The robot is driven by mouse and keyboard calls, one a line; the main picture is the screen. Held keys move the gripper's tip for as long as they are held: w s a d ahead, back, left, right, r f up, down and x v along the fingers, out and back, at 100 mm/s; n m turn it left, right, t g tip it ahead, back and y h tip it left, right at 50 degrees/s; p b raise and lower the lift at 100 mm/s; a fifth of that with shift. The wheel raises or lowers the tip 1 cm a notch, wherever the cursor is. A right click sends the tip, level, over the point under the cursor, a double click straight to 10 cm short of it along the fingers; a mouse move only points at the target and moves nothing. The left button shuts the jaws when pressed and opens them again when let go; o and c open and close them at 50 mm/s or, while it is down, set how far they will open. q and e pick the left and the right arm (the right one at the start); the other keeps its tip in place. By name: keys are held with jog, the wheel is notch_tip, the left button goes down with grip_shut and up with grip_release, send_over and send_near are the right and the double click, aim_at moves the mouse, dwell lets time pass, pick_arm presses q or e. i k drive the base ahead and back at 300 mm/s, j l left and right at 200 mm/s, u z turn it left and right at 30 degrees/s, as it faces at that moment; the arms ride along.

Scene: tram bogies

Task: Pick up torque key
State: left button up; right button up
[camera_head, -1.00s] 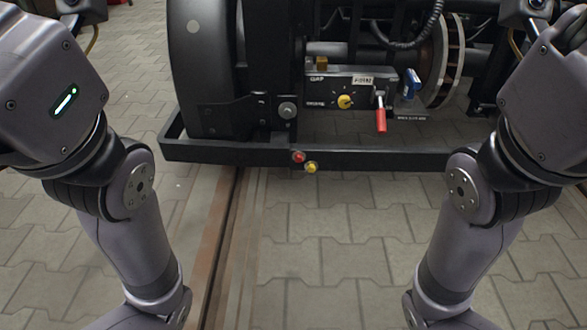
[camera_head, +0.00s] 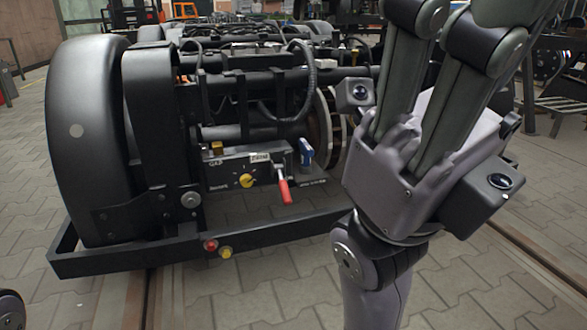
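I cannot make out a thing that is clearly the torque key. A red-handled lever (camera_head: 283,186) hangs at the right end of the control panel (camera_head: 238,168) on the bogie's front; I cannot tell whether it is the key. My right gripper (camera_head: 447,42) is raised close to the camera on the right, fingers pointing up. Its fingertips are cut off by the top edge, so its opening is unclear; nothing is seen in it. It stands apart from the panel and hides part of the bogie's right side.
The bogie has a large black wheel cover (camera_head: 85,140), a low black front frame bar (camera_head: 150,252), and a brake disc (camera_head: 325,135). A yellow knob (camera_head: 246,181) and a blue part (camera_head: 306,152) are on or beside the panel. Paved floor lies in front. A metal rack (camera_head: 560,85) stands right.

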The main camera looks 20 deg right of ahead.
aim_at(307, 152)
jog(key=i+z, duration=0.2)
jog(key=i, duration=0.25)
jog(key=i+j+z, duration=0.15)
jog(key=i, duration=0.25)
jog(key=i+j+z, duration=0.2)
jog(key=i, duration=0.25)
jog(key=i+z, duration=0.2)
jog(key=i, duration=0.2)
